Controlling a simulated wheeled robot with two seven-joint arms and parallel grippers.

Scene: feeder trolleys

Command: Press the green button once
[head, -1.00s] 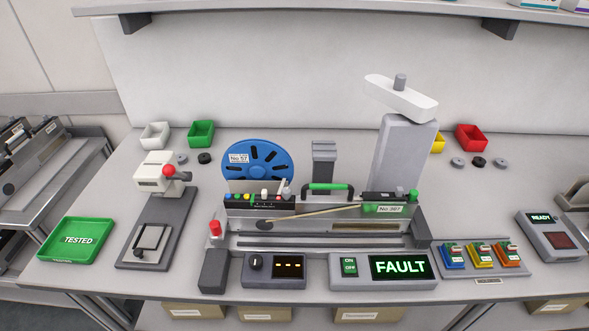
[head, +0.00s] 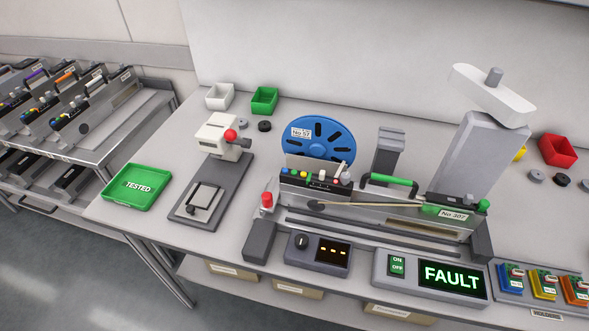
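A feeder (head: 375,208) labelled No 307 stands on the bench with a blue reel (head: 318,138) behind it. A row of small coloured buttons runs along its dark left top, including what looks like a small green button (head: 304,175) among blue, yellow, white and red ones. A green knob (head: 483,204) is at its right end. Neither of my grippers is in view.
A red-topped post (head: 266,200) and a panel with a dial (head: 319,253) stand at the feeder's left. A green TESTED tray (head: 137,187) and a lever device (head: 217,165) are further left. A trolley (head: 112,140) holds several feeders.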

